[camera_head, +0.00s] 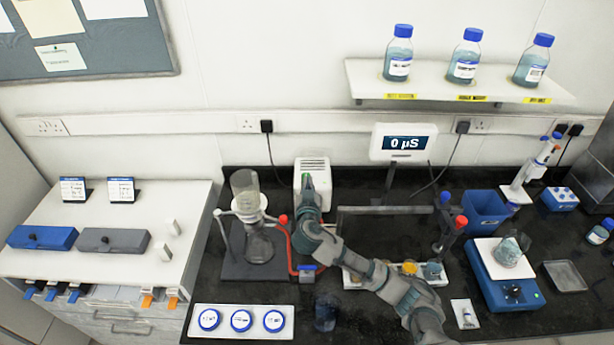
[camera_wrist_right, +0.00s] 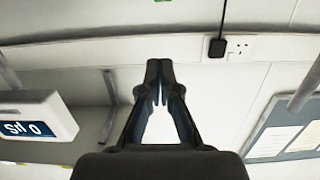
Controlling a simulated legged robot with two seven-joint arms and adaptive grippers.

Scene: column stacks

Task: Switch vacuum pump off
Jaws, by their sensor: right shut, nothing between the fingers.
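The vacuum pump appears to be the white box (camera_head: 312,164) with a slotted top, standing on the black bench against the back wall. My right gripper (camera_head: 307,181) is in front of it in the head view and covers much of its front, so its switch is hidden. In the right wrist view my right gripper (camera_wrist_right: 159,68) has its fingertips together with nothing between them. I cannot tell whether the fingers touch the pump. My left gripper is not in view.
A filter flask (camera_head: 260,245) with red tubing stands left of my right arm. A display (camera_head: 404,142) reading 0 µS is to the right and shows upside down in the right wrist view (camera_wrist_right: 36,127). A blue bin (camera_head: 484,213) and a blue balance (camera_head: 503,278) stand farther right.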

